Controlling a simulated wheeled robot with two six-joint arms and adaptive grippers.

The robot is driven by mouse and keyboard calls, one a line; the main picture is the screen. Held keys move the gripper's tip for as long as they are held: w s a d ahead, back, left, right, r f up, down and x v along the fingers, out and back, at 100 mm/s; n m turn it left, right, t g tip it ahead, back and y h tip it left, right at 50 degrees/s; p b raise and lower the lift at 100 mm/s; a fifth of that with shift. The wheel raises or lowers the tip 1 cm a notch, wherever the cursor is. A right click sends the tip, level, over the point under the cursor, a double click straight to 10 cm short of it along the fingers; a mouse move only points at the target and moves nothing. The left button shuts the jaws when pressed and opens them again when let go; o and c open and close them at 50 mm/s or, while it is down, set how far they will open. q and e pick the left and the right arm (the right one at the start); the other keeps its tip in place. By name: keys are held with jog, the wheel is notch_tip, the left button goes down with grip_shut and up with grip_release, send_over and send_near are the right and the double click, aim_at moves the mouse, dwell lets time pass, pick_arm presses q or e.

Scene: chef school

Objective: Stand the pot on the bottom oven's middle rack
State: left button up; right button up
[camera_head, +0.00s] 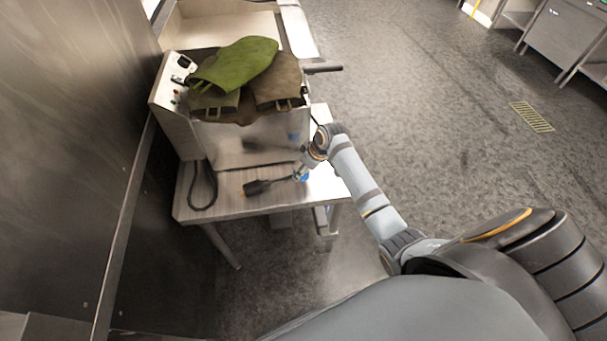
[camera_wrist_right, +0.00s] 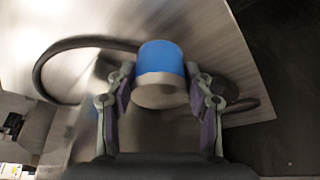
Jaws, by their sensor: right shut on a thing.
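I cannot tell whether this cylinder is the pot. No clear pot and no oven rack show. My left gripper is not in view.
A small table (camera_head: 230,205) carries a steel machine (camera_head: 172,118) with green and brown mitts (camera_head: 240,67) on top. A black cord (camera_head: 210,198) loops onto the tabletop. A metal wall (camera_head: 60,130) stands at left. The floor (camera_head: 430,110) to the right is clear.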

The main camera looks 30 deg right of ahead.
aim_at(304, 175)
jog(key=shift+w+d+f, duration=0.1)
jog(key=shift+w+f, duration=0.15)
jog(key=shift+f, duration=1.55)
jog(key=shift+f, duration=0.2)
jog(key=o, duration=1.3)
jog(key=shift+c, duration=0.2)
jog(key=shift+r, duration=0.15)
